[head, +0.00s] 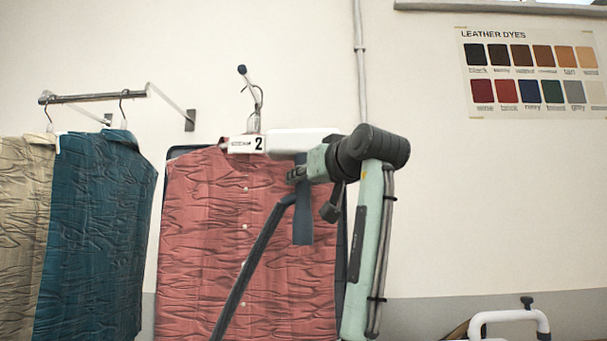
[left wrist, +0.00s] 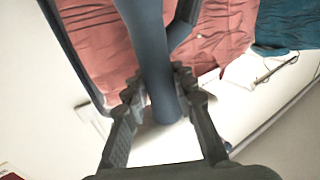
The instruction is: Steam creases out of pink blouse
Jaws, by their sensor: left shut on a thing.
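The pink blouse (head: 195,250) hangs in the middle of the head view, creased all over its visible front. My left gripper (head: 298,174) is shut on the blue-grey handle of a steamer (head: 303,220) in front of the blouse's upper right. The steamer's white head (head: 298,139) lies level near the blouse's shoulder; I cannot tell whether it touches the cloth. The left wrist view shows the fingers (left wrist: 164,95) around the handle (left wrist: 147,45), with pink cloth (left wrist: 222,30) behind. My right gripper is not in view.
A creased teal shirt (head: 95,230) and a beige shirt (head: 22,230) hang left of the blouse under a wall rail (head: 95,97). A dark hose (head: 258,255) crosses the blouse. A white curved handle (head: 510,316) stands low at right, below a leather dyes chart (head: 530,75).

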